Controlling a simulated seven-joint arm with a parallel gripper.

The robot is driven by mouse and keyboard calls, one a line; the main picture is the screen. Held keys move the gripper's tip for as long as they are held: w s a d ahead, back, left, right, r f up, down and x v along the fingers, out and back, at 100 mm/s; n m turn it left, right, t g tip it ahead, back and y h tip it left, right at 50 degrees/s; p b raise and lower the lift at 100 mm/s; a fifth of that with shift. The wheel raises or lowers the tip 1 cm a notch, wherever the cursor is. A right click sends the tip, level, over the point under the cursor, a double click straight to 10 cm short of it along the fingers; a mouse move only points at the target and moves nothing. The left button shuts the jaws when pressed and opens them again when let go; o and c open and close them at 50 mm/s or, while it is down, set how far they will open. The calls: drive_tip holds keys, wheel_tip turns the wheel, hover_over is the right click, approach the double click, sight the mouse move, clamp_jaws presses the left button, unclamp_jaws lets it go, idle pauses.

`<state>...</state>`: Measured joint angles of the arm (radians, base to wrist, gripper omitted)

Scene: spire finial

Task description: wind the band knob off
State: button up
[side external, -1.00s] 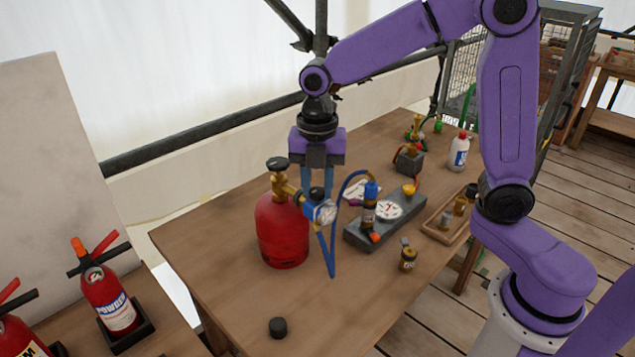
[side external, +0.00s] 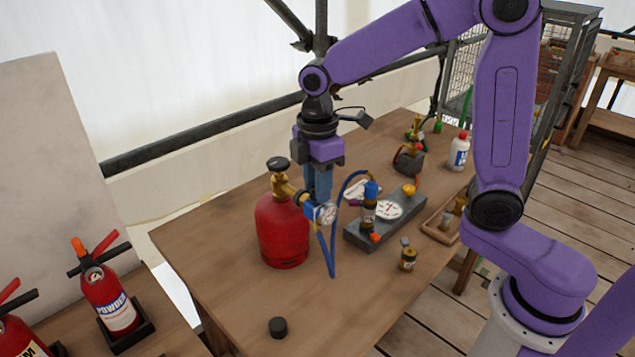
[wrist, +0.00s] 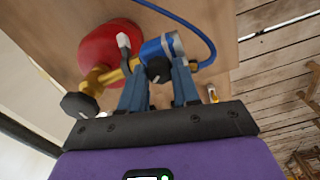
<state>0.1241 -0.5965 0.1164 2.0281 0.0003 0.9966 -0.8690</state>
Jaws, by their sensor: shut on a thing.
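A red gas cylinder (side external: 281,236) stands upright on the wooden table, topped by a brass valve with a black handwheel (side external: 278,163). A regulator with a blue body (side external: 310,211) and a round gauge (side external: 328,215) sits at the valve's side. In the wrist view, a black knob (wrist: 158,70) stands on the blue regulator body (wrist: 153,48). My gripper (side external: 318,197) points straight down over the regulator. Its fingers (wrist: 158,84) are shut on the black knob, one at each side. In the side view the fingers hide the knob.
A blue hose (side external: 331,255) hangs from the regulator and loops right. A grey block (side external: 364,233) with a dial and a blue-topped cylinder stands close right. A brass fitting (side external: 408,259) and a black cap (side external: 278,327) lie nearer.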

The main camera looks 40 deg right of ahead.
drive_tip(key=m, duration=0.6)
drive_tip(key=shift+m, duration=0.3)
drive_tip(key=m, duration=1.1)
drive_tip(key=shift+m, duration=0.4)
drive_tip(key=m, duration=0.5)
drive_tip(key=shift+m, duration=0.4)
drive_tip(key=o, duration=1.1)
drive_tip(key=shift+c, duration=0.2)
wheel_tip(320, 180, up, 18)
drive_tip(key=shift+f, duration=0.25)
